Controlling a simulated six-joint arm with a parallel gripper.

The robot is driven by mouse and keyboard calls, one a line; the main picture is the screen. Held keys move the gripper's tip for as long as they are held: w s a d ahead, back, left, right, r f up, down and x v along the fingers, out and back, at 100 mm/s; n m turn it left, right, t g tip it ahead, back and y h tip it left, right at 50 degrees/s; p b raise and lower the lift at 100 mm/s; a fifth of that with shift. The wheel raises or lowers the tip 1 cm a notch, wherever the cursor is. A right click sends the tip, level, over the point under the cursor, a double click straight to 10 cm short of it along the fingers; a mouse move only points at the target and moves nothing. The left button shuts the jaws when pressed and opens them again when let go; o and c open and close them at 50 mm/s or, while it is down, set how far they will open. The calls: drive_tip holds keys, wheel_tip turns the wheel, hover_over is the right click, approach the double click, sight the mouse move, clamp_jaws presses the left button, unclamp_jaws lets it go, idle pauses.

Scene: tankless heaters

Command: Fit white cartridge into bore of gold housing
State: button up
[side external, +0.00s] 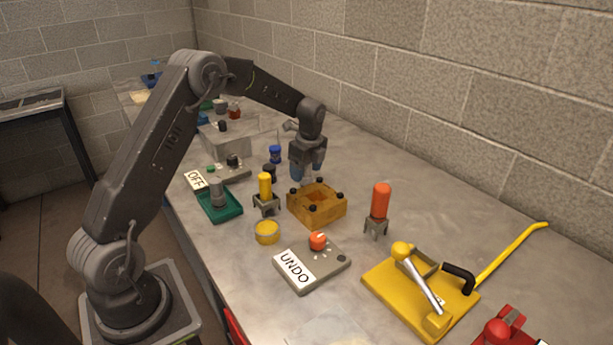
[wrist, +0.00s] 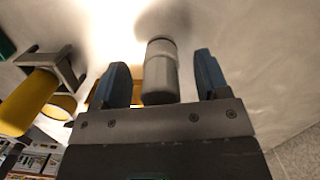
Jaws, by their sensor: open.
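The gold housing (side external: 333,210), a square block with black corner knobs, sits on the bench below and just in front of my gripper (side external: 307,175). In the wrist view, a pale grey-white cylinder, which looks like the white cartridge (wrist: 160,75), shows between the two blue fingers of my gripper (wrist: 161,60). A gap shows on each side of it, so the fingers are open and not gripping it. I cannot make out this cartridge in the side view. Part of the gold housing (wrist: 98,97) shows behind the left finger in the wrist view; its bore is hidden there.
Close around the housing are a yellow cylinder on a stand (side external: 265,186), a yellow ring (side external: 267,232), an UNDO panel (side external: 322,272) and an orange cylinder (side external: 380,200). A green base (side external: 220,208) holds a grey cylinder. A yellow lever fixture (side external: 385,287) is at right.

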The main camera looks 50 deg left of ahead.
drive_tip(key=c, duration=1)
drive_tip(key=shift+r, duration=0.1)
